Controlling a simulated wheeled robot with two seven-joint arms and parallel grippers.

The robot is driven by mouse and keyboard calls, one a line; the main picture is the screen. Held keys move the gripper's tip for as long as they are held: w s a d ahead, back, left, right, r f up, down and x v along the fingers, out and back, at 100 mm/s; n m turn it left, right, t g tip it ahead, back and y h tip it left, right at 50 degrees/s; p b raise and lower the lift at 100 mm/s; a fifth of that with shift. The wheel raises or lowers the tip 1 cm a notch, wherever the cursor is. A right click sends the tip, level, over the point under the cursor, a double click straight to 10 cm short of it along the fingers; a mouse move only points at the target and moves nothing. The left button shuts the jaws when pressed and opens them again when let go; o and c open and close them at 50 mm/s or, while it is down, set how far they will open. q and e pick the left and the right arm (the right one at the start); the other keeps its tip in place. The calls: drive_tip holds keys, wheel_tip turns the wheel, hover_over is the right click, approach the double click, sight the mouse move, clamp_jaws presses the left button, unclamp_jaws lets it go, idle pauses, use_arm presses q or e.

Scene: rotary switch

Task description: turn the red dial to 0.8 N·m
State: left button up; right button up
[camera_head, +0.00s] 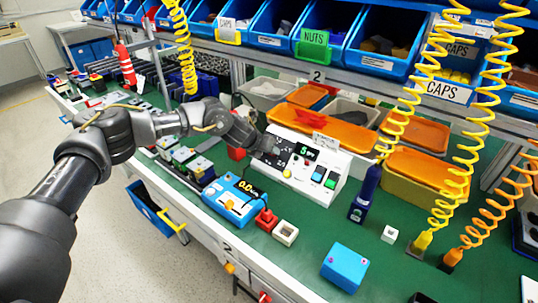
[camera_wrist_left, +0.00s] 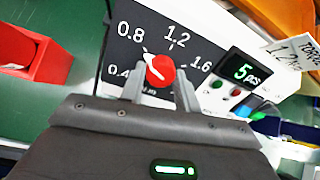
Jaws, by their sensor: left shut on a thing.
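The red dial (camera_wrist_left: 159,70) sits on a dark scale panel (camera_wrist_left: 183,20) marked 0.4, 0.8, 1.2 and 1.6. Its white pointer points up and left, toward the 0.8 mark. My left gripper (camera_wrist_left: 161,82) is shut on the dial, one finger on each side. The panel belongs to a white control box (camera_head: 312,158) on the green bench. In the head view my left gripper (camera_head: 262,145) reaches the box's left part and the dial is hidden behind it. My right gripper is not in view.
The box has a "5 pcs" display (camera_wrist_left: 244,72) and several coloured buttons. A blue device (camera_head: 230,198) reading 0.0 stands in front, with a red block (camera_head: 266,219) beside it. A blue box (camera_head: 345,266) lies nearer. Yellow coiled cords (camera_head: 470,130) hang at right.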

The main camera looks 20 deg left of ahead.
use_arm(q)
drive_tip(key=shift+m+b, duration=0.4)
drive_tip(key=shift+m, duration=0.2)
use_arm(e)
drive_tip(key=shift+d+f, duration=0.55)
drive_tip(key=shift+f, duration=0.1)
use_arm(q)
drive_tip(key=o, duration=1)
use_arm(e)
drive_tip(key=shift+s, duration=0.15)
use_arm(q)
drive_tip(key=b+v, duration=0.1)
drive_tip(key=v, duration=1)
drive_tip(key=shift+d, duration=0.1)
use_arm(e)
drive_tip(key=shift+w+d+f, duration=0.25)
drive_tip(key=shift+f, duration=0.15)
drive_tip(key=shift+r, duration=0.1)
